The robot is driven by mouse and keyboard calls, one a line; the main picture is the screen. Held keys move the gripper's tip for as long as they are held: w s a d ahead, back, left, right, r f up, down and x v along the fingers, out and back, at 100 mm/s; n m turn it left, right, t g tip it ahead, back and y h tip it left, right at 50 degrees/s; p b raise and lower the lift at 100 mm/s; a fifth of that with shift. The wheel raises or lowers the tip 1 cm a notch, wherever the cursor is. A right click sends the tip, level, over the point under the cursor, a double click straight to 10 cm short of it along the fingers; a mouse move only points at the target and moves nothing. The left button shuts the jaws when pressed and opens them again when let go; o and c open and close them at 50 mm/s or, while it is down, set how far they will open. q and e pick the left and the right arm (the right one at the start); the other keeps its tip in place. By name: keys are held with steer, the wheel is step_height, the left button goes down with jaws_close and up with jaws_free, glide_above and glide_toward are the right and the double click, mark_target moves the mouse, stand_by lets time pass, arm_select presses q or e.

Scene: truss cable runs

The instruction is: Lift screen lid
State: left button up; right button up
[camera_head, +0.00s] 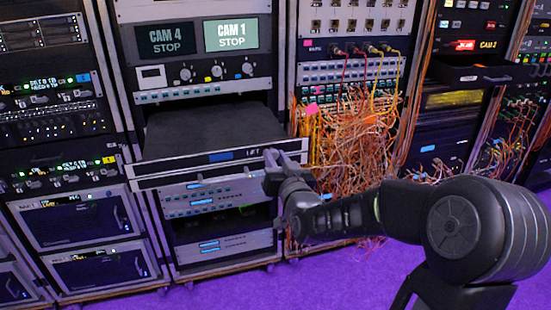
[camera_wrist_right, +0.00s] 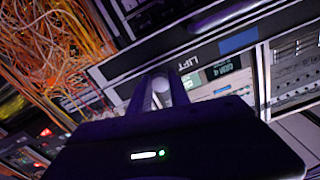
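The screen lid (camera_head: 210,130) is a flat dark panel lying level on a pulled-out rack unit, below the two CAM displays. Its front bar (camera_head: 180,165) carries a small blue patch and a "LIFT" label near the right end. In the wrist view the label (camera_wrist_right: 190,62) appears turned over, just ahead of the fingers. My right gripper (camera_head: 277,163) is at the right end of the front bar. In the wrist view its fingers (camera_wrist_right: 161,88) stand apart, with a pale round piece showing between them; contact is unclear. My left gripper is not in view.
Tangled orange cables (camera_head: 355,145) hang just right of the lid, beside my right arm. An open dark drawer (camera_head: 485,75) juts out at the upper right. Equipment racks (camera_head: 60,120) stand closely on the left. The purple floor (camera_head: 330,275) in front is clear.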

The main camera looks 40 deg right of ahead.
jaws_close()
stand_by(0.9)
